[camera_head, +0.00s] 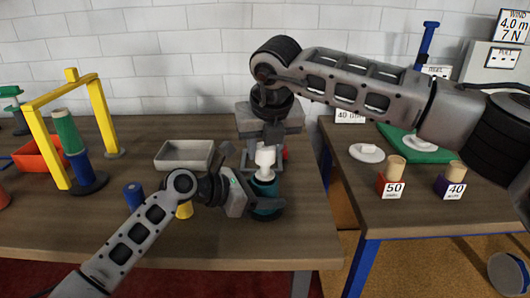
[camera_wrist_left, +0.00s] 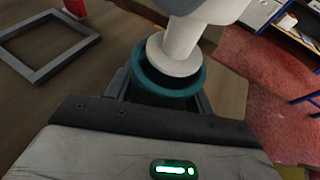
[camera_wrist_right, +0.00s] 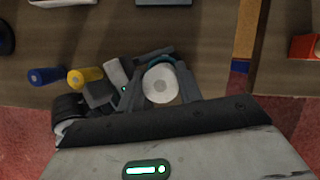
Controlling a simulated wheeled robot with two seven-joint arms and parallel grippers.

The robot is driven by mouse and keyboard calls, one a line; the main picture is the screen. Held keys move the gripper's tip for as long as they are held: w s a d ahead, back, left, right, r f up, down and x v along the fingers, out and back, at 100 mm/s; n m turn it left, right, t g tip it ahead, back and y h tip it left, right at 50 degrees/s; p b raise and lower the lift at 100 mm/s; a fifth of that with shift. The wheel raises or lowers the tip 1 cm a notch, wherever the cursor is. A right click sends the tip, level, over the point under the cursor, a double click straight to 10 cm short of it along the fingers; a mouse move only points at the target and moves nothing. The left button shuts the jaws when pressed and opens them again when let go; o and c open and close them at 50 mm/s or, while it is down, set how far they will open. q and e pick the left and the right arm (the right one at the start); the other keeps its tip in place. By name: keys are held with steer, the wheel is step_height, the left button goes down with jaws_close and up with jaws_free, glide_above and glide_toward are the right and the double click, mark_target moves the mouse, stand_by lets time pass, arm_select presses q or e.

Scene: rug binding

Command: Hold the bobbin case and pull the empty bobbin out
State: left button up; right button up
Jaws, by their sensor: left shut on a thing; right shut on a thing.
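The teal bobbin case (camera_head: 266,188) is a round, open-topped cup near the front right of the left table. My left gripper (camera_head: 262,204) is shut on it, and the case shows between its fingers in the left wrist view (camera_wrist_left: 165,98). The white bobbin (camera_head: 265,158) stands upright at the case's mouth. In the left wrist view its lower flange (camera_wrist_left: 172,58) is at the rim, with dark interior visible around it; its lower extent is unclear. My right gripper (camera_head: 267,143) comes from above and is shut on the bobbin's upper part. The bobbin's round top (camera_wrist_right: 158,84) shows in the right wrist view.
A grey tray (camera_head: 165,165) lies left of the case. Blue (camera_wrist_right: 47,76) and yellow (camera_wrist_right: 84,77) spools stand close to my left gripper. A yellow frame (camera_head: 105,118) stands farther left. A gap separates the right table, which holds boxes labelled 50 (camera_head: 392,190) and 40 (camera_head: 455,190).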

steer(key=shift+r, duration=2.3)
arm_select(q)
steer(key=o, duration=1.2)
steer(key=shift+a, duration=0.1)
